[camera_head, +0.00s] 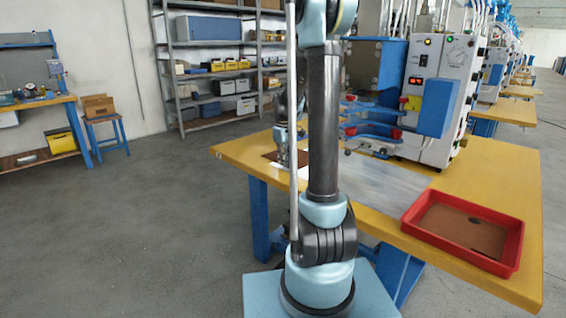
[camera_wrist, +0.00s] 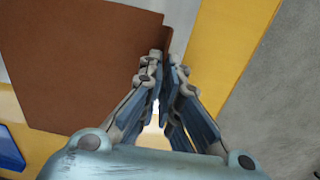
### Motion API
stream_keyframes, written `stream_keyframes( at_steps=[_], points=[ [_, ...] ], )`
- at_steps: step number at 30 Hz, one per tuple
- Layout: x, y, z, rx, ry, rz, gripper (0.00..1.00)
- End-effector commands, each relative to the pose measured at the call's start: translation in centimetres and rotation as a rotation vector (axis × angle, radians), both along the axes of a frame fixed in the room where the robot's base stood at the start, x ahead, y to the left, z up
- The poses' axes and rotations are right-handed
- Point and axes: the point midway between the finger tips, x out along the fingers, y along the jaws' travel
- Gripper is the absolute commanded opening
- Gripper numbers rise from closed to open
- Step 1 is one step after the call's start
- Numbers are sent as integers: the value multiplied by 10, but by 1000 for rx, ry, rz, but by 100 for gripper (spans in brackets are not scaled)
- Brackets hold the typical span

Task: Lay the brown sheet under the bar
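The brown sheet (camera_wrist: 90,60) fills the left of the wrist view. In the head view, brown (camera_head: 271,156) shows at the table's left end, partly hidden by my arm. My gripper (camera_wrist: 166,62) has its fingertips close together at the sheet's right edge and appears shut on it. A darker brown strip (camera_wrist: 183,28) shows just beyond the fingertips; I cannot tell whether it is a separate piece. The blue bar arms (camera_head: 370,124) of the welding machine stand above the table, right of my gripper (camera_head: 287,150) in the head view.
A grey plate (camera_head: 375,183) lies on the yellow table (camera_head: 490,165) in front of the white-fronted machine (camera_head: 435,85). A red tray (camera_head: 408,223) with a brown bottom or content stands at the near right. Shelves (camera_head: 215,75) stand behind; the floor at left is open.

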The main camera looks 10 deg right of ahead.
Motion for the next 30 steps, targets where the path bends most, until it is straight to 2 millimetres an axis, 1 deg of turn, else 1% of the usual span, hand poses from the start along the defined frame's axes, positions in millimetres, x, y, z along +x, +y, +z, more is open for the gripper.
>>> stream_keyframes(
  at_steps=[4,6,7,17,20,23,25,30],
  points=[
    [0,1,0,0,0,1,0],
    [0,1,0,0,0,1,17],
    [0,1,0,0,0,2,24],
    [0,2,0,0,0,2,25],
    [0,2,4,0,0,2,25],
    [-1,2,13,0,0,2,25],
    [-1,2,22,0,0,3,25],
    [-1,3,52,0,0,3,25]
  ],
)
